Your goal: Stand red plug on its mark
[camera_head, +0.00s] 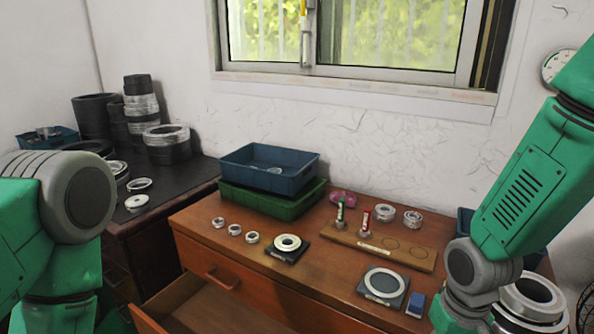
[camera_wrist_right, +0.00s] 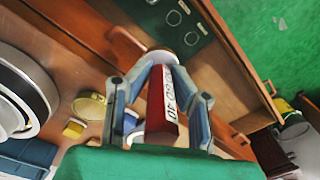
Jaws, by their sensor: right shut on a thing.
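In the right wrist view my right gripper (camera_wrist_right: 162,78) is shut on a red plug (camera_wrist_right: 160,122) with a white printed label and a pale rounded end. In the head view its fingers and this piece are out of sight, below the picture. The head view also shows a red piece with a white label (camera_head: 365,219) upright on a wooden board (camera_head: 345,238). A green piece (camera_head: 340,212) stands to its left. Two outlined circles (camera_head: 390,242) lie on the board's right part. My left arm is at the left edge, its gripper outside the picture.
A ring on a dark pad (camera_head: 289,243) and a larger disc on a pad (camera_head: 384,281) lie near the front, with a blue block (camera_head: 416,304) beside. Blue (camera_head: 245,172) and green trays are stacked behind. A drawer (camera_head: 190,308) is open below. Large rings (camera_head: 530,296) sit right.

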